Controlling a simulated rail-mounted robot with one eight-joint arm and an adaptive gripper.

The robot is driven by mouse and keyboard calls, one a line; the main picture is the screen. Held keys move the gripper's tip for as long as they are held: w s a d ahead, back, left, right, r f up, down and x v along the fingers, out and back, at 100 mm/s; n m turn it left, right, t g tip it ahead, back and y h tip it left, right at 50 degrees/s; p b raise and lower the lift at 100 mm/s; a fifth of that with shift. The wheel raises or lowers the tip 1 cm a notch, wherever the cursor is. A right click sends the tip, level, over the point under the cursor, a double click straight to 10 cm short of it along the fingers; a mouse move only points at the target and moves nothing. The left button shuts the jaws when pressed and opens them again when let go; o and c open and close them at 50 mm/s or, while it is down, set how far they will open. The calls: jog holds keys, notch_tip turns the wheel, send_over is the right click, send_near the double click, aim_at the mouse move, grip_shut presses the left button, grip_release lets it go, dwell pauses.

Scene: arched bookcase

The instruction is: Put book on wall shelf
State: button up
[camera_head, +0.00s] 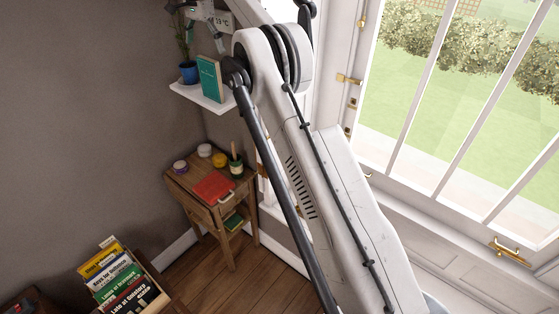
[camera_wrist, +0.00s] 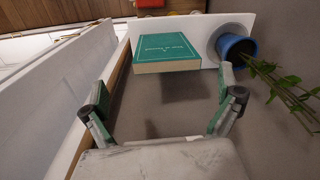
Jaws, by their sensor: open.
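A teal book (camera_head: 209,79) stands upright on the white wall shelf (camera_head: 201,98) in the corner. In the wrist view the book (camera_wrist: 167,47) shows its teal cover and pale page edge, resting on the white shelf (camera_wrist: 216,31). My gripper (camera_wrist: 163,84) is open and empty, its two fingers spread apart. The book is beyond the fingertips and lies between their lines, not touched as far as I can see. In the head view the gripper shows only partly at the top, above the shelf.
A blue plant pot (camera_head: 189,72) stands on the shelf left of the book; it also shows in the wrist view (camera_wrist: 236,48). A small wooden table (camera_head: 190,184) with jars and a red book stands below. A box of books (camera_head: 152,291) is at lower left. Windows are at right.

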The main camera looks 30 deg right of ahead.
jog(key=s+r+n+t, duration=0.2)
jog(key=s+r+n, duration=0.1)
jog(key=s+r, duration=0.75)
jog(key=s+r+n+t, duration=0.1)
jog(key=s+n+t, duration=0.15)
jog(key=s, duration=1.35)
jog(key=s+f+n, duration=0.2)
jog(key=s+f, duration=0.4)
jog(key=s, duration=0.3)
jog(key=s+f+n+t, duration=0.1)
jog(key=s+f, duration=0.4)
jog(key=s, duration=0.5)
jog(key=s+f+n+t, duration=0.1)
jog(key=s+f+n, duration=0.2)
jog(key=s+f, duration=0.3)
jog(key=s, duration=0.4)
jog(key=shift+s+f, duration=0.25)
jog(key=shift+f, duration=0.05)
jog(key=shift+d, duration=0.1)
